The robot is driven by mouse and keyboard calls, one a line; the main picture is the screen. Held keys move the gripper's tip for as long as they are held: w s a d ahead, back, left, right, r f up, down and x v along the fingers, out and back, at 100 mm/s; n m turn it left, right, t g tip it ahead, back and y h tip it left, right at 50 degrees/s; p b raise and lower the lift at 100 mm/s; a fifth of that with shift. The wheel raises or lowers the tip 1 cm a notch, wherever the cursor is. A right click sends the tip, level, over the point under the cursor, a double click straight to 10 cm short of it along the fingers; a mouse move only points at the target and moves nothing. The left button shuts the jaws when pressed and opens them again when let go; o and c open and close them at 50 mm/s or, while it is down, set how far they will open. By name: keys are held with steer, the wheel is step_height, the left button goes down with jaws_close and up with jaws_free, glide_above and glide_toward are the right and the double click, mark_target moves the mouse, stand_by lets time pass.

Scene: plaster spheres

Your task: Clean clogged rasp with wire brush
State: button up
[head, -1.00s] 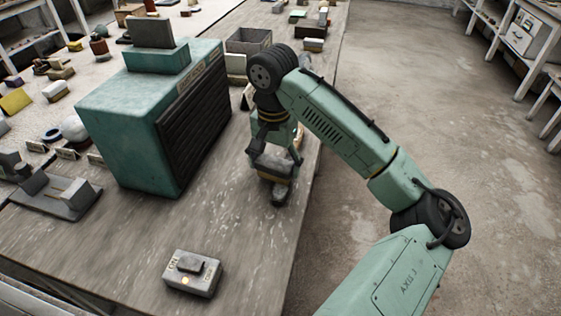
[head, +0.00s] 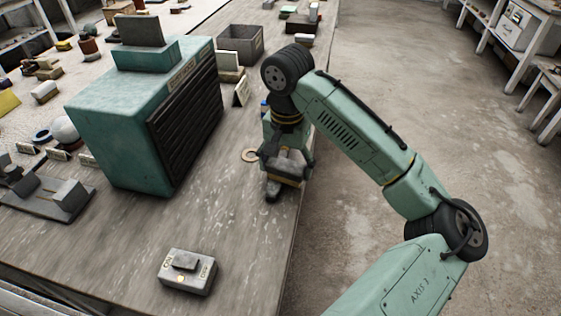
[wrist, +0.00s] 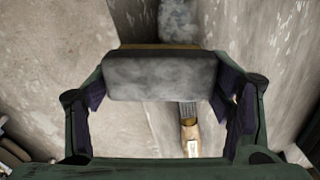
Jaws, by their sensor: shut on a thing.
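My gripper (head: 287,160) is low over the workbench's right edge, shut on a grey block with a tan layer, which looks like the wire brush (wrist: 160,77). The block fills the space between the fingers in the wrist view. A tool with a wooden handle and pale label, probably the rasp (wrist: 189,132), lies beneath it. Part of its metal shows beside the handle; the rest is hidden by the block. A mottled grey piece (wrist: 179,22) sticks out past the block's far side, also visible in the head view (head: 272,190). I cannot tell whether it belongs to the rasp or whether block and rasp touch.
A large green box with a dark ribbed front (head: 135,115) stands left of my gripper. A small grey switch box (head: 187,271) is at the front. The front bench top is mostly clear.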

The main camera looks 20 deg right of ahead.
mark_target(269, 157)
steer(key=shift+a, duration=0.1)
steer(key=shift+w+a, duration=1.5)
steer(key=shift+w, duration=0.1)
steer(key=shift+s+d+r, duration=0.75)
steer(key=shift+s+d, duration=0.05)
steer(key=shift+s, duration=0.05)
steer(key=shift+s+a+f, duration=0.1)
steer(key=shift+s+a, duration=0.4)
steer(key=shift+s, duration=0.2)
steer(key=shift+s+a+f, duration=0.1)
steer(key=shift+s+a, duration=0.35)
steer(key=shift+s, duration=0.25)
steer(key=shift+f+b, duration=0.35)
steer(key=shift+f, duration=0.25)
